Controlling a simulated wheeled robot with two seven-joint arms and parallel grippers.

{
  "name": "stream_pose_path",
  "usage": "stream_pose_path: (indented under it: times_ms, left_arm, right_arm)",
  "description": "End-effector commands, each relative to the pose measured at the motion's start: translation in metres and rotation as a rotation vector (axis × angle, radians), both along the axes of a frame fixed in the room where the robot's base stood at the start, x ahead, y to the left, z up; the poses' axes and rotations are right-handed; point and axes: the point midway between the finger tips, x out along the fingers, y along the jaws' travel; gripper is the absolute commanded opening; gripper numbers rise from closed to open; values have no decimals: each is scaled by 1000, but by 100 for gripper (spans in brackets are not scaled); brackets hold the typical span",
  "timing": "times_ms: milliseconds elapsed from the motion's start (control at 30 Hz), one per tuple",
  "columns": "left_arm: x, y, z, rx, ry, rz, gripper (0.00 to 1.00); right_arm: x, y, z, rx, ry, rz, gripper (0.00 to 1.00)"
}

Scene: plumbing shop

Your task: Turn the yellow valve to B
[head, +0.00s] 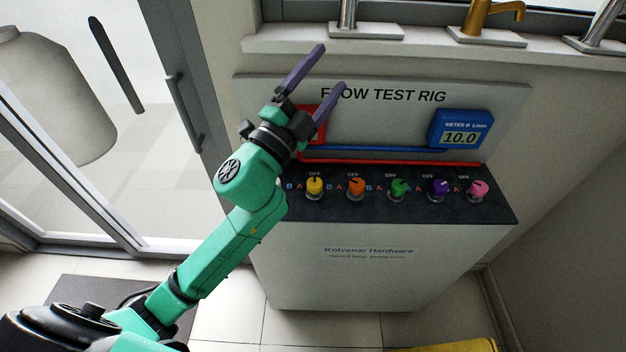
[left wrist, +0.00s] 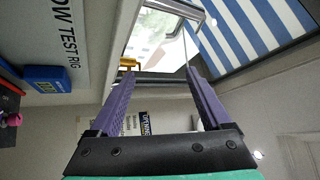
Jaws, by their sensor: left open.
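The yellow valve (head: 314,187) is the leftmost knob in a row on the dark top of the flow test rig (head: 340,250). Letters B and A and the word OFF are printed around it. Its exact pointer direction is too small to tell. My left gripper (head: 334,68) is open and empty, raised above and behind the yellow valve, in front of the rig's back panel. In the left wrist view its two purple fingers (left wrist: 157,75) are spread with nothing between them. The yellow valve is not in the left wrist view. My right gripper is not in view.
Orange (head: 355,187), green (head: 398,188), purple (head: 436,189) and pink (head: 477,190) valves stand to the right. A blue meter (head: 460,131) reads 10.0. My left arm partly hides a red meter (head: 318,125). Faucets stand on the sill (head: 400,47) above.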

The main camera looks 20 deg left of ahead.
Motion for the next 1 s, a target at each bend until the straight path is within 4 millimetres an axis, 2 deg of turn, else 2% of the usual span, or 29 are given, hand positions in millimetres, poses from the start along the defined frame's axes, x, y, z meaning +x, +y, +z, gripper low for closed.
stream_pose_path:
  times_ms: [33,100,167,200,233,267,300,333,367,400,500,567,633,767,1000]
  left_arm:
    - [-13,-37,23,178,-155,-101,82]
    - [-38,-92,27,485,-351,-267,82]
    - [-54,-124,4,772,-463,-401,82]
    - [-59,-134,-21,974,-506,-486,82]
    - [-60,-135,-43,1128,-518,-545,82]
    - [-57,-129,-65,1282,-512,-600,82]
    - [-50,-112,-94,1485,-475,-666,82]
    - [-44,-93,-112,1626,-427,-708,82]
    - [-37,-71,-127,1754,-365,-744,82]
    - [-29,-39,-142,1900,-269,-782,82]
    - [-20,28,-156,2124,-42,-839,82]
    - [-19,50,-157,2184,44,-853,82]
    - [-19,59,-160,2207,85,-864,82]
    - [-14,54,-175,2203,85,-870,82]
    - [6,40,-232,2200,79,-873,82]
  right_arm:
    - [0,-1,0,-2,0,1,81]
    - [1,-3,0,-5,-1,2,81]
    - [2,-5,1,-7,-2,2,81]
    - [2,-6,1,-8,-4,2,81]
    - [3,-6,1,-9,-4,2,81]
    - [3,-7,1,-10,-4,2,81]
    - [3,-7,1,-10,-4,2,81]
    - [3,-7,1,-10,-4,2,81]
    - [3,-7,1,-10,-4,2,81]
    - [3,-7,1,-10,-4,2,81]
    - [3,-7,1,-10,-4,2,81]
    - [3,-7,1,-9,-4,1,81]
    - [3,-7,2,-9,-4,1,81]
    - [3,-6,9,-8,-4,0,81]
    - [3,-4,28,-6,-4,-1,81]
